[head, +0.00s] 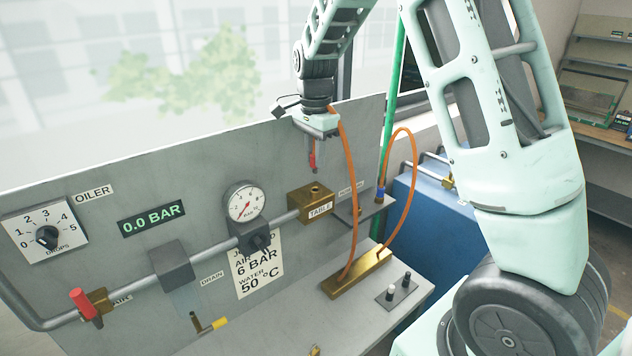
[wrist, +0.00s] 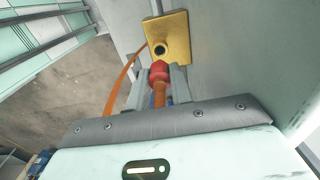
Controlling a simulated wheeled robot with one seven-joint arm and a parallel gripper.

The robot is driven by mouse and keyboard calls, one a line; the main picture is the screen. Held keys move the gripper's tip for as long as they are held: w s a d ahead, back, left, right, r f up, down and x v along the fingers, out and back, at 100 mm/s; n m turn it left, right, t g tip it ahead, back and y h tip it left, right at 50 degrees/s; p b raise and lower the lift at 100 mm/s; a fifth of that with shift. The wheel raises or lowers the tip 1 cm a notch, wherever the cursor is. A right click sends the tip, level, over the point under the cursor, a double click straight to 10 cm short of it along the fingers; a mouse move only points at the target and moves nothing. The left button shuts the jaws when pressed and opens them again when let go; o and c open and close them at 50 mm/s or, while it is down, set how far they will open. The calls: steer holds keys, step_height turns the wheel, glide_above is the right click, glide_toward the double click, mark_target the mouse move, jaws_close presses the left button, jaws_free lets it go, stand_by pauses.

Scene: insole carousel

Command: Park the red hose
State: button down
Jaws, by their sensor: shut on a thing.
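My gripper (head: 314,150) is shut on the red end of a hose, a red connector (head: 312,160) pointing down in the head view. In the wrist view the red connector (wrist: 160,72) sits between the fingers, with orange hose (wrist: 160,95) behind it. My gripper is above the brass block marked TABLE (head: 318,205), apart from it. The block's dark hole (wrist: 158,48) shows just beyond the connector in the wrist view. The orange hose (head: 353,200) hangs from my gripper to a brass manifold (head: 358,274).
A second orange hose (head: 410,165) arches from the manifold to a blue-collared end (head: 380,194) at a small grey shelf (head: 370,207). The grey panel (head: 120,175) carries a pressure gauge (head: 244,202), a pipe and a 0.0 BAR display (head: 151,217). A green post (head: 392,90) stands behind.

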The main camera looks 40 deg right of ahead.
steer(key=shift+r+p, duration=2.75)
steer(key=shift+r, duration=0.65)
steer(key=shift+f, duration=0.1)
